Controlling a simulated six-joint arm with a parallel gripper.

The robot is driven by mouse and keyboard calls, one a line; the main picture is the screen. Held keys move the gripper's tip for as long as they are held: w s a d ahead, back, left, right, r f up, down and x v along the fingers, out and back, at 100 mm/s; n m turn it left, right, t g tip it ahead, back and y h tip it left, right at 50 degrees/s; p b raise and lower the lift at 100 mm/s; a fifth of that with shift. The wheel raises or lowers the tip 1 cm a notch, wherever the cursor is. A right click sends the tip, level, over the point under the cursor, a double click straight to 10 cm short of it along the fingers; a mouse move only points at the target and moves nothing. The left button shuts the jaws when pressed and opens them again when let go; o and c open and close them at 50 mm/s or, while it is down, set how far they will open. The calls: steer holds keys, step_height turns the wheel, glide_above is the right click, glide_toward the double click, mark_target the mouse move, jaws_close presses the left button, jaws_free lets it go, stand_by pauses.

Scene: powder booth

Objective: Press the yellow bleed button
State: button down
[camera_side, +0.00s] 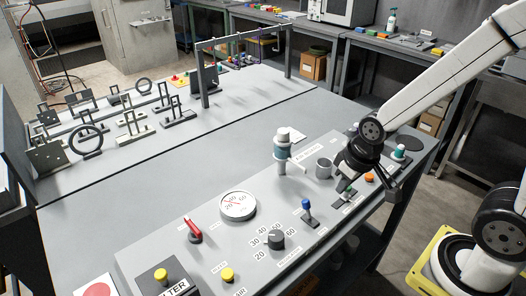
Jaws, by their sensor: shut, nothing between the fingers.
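A small round yellow button (227,274) sits on the front part of the grey control panel (135,262). A second yellow button (161,275) sits on a dark base to its left, above a label ending in "LTER". The small labels are too blurred to tell which button is marked bleed. My gripper (345,188) is shut and empty, pointing down over the right part of the panel. It is well to the right of both yellow buttons and close to a dark switch; I cannot tell whether it touches it.
A red lever (194,230), a round gauge (238,206), a dark knob (276,239) and a blue-tipped toggle (307,209) stand between my gripper and the yellow buttons. A white-and-teal valve (282,150) rises behind. An orange button (369,177) is right of my gripper.

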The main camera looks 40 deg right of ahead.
mark_target(231, 275)
steer(key=shift+a, duration=0.1)
stand_by(0.3)
steer(key=w+a+t+y, duration=0.1)
steer(key=a, duration=0.4)
steer(key=w+a+r+t+y, duration=0.1)
steer(key=w+a, duration=0.1)
steer(key=a, duration=0.3)
steer(key=w+a+t, duration=0.1)
steer(key=w+a, duration=0.1)
steer(key=a, duration=0.3)
steer(key=shift+w+a+r+m+y, duration=0.1)
steer(key=shift+w+r+m+y, duration=0.05)
steer(key=shift+m+y, duration=0.25)
steer(key=a+r+t+y, duration=0.1)
steer(key=a, duration=0.5)
steer(key=s+a+m+y, duration=0.1)
steer(key=a, duration=0.6)
steer(key=shift+s+a+r+t+y, duration=0.15)
steer(key=shift+s+r+t+y, duration=0.15)
steer(key=shift+r+t, duration=0.1)
steer(key=shift+f, duration=0.2)
steer(key=shift+f, duration=4.2)
